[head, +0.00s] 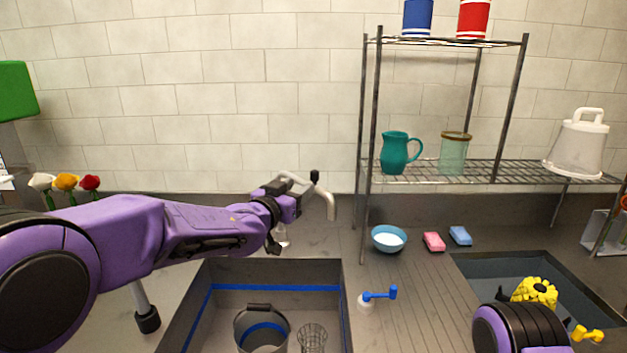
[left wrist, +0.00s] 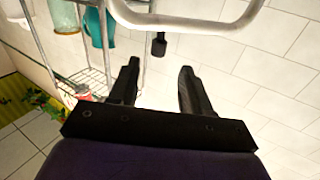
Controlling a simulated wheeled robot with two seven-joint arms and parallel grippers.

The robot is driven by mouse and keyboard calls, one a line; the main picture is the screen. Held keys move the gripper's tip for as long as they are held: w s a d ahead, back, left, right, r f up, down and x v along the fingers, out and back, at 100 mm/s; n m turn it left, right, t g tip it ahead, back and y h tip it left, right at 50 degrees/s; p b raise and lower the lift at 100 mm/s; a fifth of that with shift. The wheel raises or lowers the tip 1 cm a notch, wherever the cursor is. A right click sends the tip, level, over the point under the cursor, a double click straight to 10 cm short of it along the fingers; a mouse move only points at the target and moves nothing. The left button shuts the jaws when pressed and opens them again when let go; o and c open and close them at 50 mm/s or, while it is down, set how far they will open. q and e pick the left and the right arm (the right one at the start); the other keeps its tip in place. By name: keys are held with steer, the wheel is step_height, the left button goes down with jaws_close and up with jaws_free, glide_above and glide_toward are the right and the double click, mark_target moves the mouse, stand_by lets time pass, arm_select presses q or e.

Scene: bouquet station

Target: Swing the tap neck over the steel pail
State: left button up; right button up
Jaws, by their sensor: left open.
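The tap neck (head: 331,204) is a pale bent tube above the back edge of the left basin, with a black knob on a short stem. Its spout end points down, to the right of the pail in the picture. In the left wrist view the tap neck (left wrist: 190,22) crosses the top, beyond the fingertips. My left gripper (head: 297,197) is close to the neck; its fingers (left wrist: 157,78) are open and nothing is between them. My right gripper is not in view; only part of that arm shows.
A wire glass basket (head: 312,338) stands beside the pail. A wire rack (head: 368,130) stands behind.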

mark_target(313, 176)
arm_select(q)
steer(key=p+x, duration=0.1)
steer(key=x, duration=0.3)
steer(key=p+x, duration=0.2)
steer(key=x, duration=0.2)
steer(key=shift+d+r, duration=0.2)
steer(key=shift+w+d+f+p, duration=0.1)
steer(key=shift+w+d+p, duration=0.1)
steer(key=shift+w+p, duration=0.3)
jaws_close()
steer(key=shift+a, duration=0.1)
